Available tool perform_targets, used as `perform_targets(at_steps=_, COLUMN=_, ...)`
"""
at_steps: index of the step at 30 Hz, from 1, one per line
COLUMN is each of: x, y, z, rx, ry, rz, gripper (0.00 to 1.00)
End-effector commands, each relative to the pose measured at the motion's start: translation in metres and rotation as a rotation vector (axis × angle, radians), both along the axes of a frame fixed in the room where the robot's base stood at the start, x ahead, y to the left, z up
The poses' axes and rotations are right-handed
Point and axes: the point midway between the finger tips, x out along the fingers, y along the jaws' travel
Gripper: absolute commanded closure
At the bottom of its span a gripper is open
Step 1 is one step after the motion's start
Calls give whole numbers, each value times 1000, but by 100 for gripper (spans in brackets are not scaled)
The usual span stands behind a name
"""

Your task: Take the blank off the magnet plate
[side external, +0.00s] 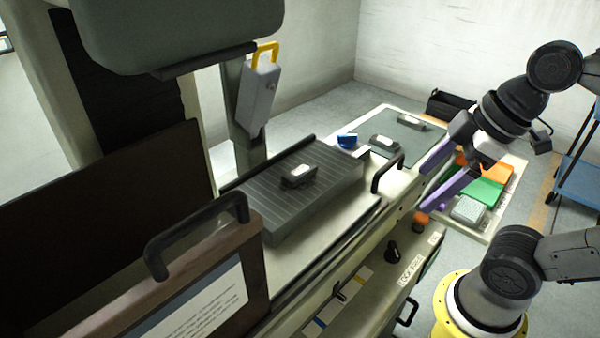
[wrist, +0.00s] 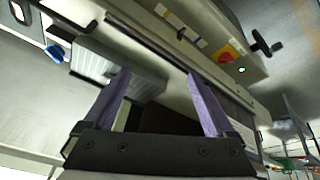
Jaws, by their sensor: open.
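The magnet plate (side external: 335,198) is a dark grey, finely ribbed block on the machine bed. The blank (side external: 298,176), a small dark block with a white patch on top, sits on its upper face. My gripper (side external: 425,187) is open and empty, to the right of the plate and apart from it, with its purple fingers pointing toward the machine. In the wrist view the two fingers (wrist: 158,74) stand wide apart with nothing between their tips.
A grey-green mat (side external: 411,146) behind the plate bears two similar blocks (side external: 384,143). A blue object (side external: 347,140) lies nearby. A black handle (side external: 388,172) rises between plate and gripper. A black knob (side external: 391,252) sits by a "LOCK FREE" label. A grey box (side external: 258,95) hangs above.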

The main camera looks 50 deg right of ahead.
Motion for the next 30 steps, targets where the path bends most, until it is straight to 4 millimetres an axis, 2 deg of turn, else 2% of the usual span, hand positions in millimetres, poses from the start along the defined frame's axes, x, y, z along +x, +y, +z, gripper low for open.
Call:
perform_targets(at_steps=5, x=27, y=21, z=28, rx=0, ry=53, rz=344, gripper=10)
perform_targets(at_steps=8, x=51, y=30, z=41, rx=32, ry=65, rz=532, gripper=10)
perform_targets(at_steps=11, x=83, y=33, z=52, rx=87, ry=56, rz=712, gripper=10)
perform_targets(at_steps=14, x=122, y=29, z=57, rx=163, ry=13, rz=878, gripper=10)
perform_targets(at_steps=17, x=162, y=15, z=56, rx=245, ry=-58, rz=1004, gripper=10)
perform_targets(at_steps=20, x=201, y=-8, z=46, rx=326, ry=-146, rz=1083, gripper=10)
perform_targets(at_steps=24, x=247, y=-53, z=17, rx=432, ry=-267, rz=1108, gripper=10)
perform_targets(at_steps=27, x=268, y=-90, z=-12, rx=504, ry=-313, rz=1050, gripper=10)
perform_targets(at_steps=30, x=277, y=-121, z=-43, rx=561, ry=-317, rz=966, gripper=10)
